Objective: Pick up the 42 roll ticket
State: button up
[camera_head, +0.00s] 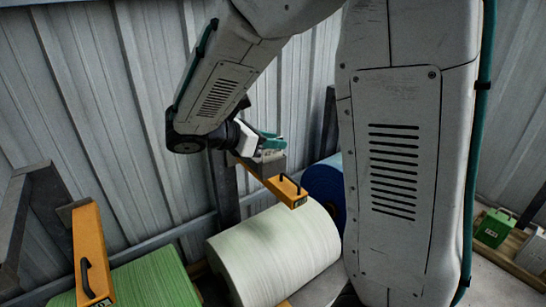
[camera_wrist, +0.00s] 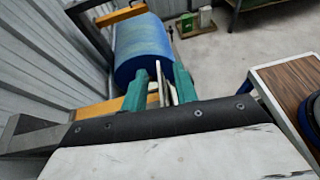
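My gripper (camera_head: 270,146) has teal fingers and is above the back end of an orange bar (camera_head: 270,181) over the pale roll. In the wrist view, my gripper (camera_wrist: 160,88) has its fingers apart. A thin pale upright piece (camera_wrist: 161,82) stands between them, with a gap visible on each side. It may be the roll ticket, but I cannot read a number on it. The orange bar also shows in the wrist view (camera_wrist: 98,108), below and left of the fingers. Its front end carries a black handle and a small dark label, too small to read surely.
A pale roll (camera_head: 275,255) lies under the bar. A green roll (camera_head: 150,283) and a second orange bar (camera_head: 90,250) are at left. A blue roll (camera_wrist: 143,48) lies beyond my gripper. Corrugated wall stands close behind. A green box (camera_head: 494,228) sits at right.

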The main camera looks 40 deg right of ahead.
jog(key=shift+d+f, duration=0.1)
jog(key=shift+d, duration=0.1)
grip_shut()
